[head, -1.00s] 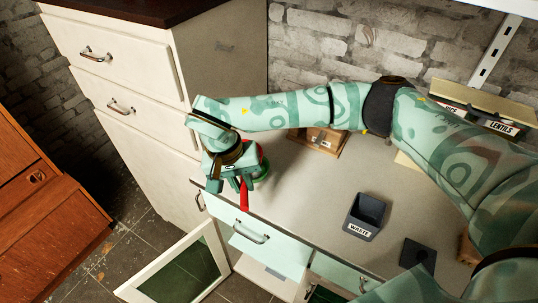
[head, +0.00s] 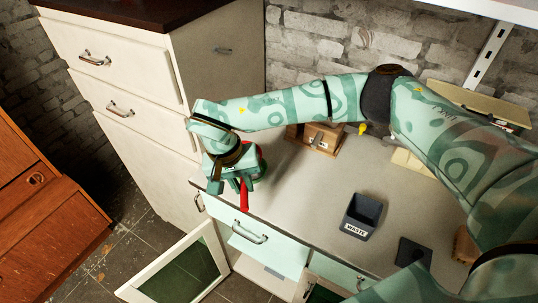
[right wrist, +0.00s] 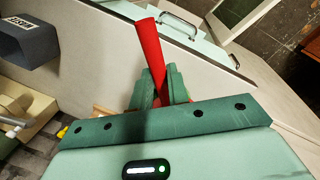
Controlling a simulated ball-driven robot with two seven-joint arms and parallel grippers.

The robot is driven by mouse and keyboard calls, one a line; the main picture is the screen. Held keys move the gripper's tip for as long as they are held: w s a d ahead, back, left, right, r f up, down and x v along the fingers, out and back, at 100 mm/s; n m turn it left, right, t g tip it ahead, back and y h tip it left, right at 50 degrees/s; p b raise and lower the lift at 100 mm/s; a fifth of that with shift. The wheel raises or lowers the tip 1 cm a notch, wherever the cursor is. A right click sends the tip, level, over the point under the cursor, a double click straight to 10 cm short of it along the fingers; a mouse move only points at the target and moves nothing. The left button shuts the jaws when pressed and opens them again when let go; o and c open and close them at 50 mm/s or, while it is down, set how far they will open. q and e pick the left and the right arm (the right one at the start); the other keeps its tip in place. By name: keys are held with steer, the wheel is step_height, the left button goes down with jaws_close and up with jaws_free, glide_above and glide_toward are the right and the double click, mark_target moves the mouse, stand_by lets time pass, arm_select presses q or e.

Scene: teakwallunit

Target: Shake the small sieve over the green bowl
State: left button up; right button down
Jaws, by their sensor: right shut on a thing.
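My right gripper (head: 240,182) is shut on the red handle of the small sieve (head: 244,197), at the left end of the counter. The handle sticks out toward the counter's front edge. In the right wrist view the red handle (right wrist: 148,42) stands up from between the fingers (right wrist: 160,88). A bit of red shows behind the gripper in the head view, but the sieve's mesh is hidden. The green bowl is almost wholly hidden behind my right gripper in the head view, so I cannot tell how the sieve sits over it. My left gripper is not in view.
A dark waste bin (head: 362,217) stands right of the gripper, with a dark flat thing (head: 415,253) beyond it. A wooden box (head: 313,139) stands at the wall. A tall white cabinet (head: 150,110) borders the counter's left end. A cupboard door (head: 180,268) hangs open below.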

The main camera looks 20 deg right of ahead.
steer(key=shift+d+p, duration=0.6)
steer(key=shift+d, duration=0.2)
step_height(320, 180, up, 4)
steer(key=p, duration=0.3)
stand_by(0.4)
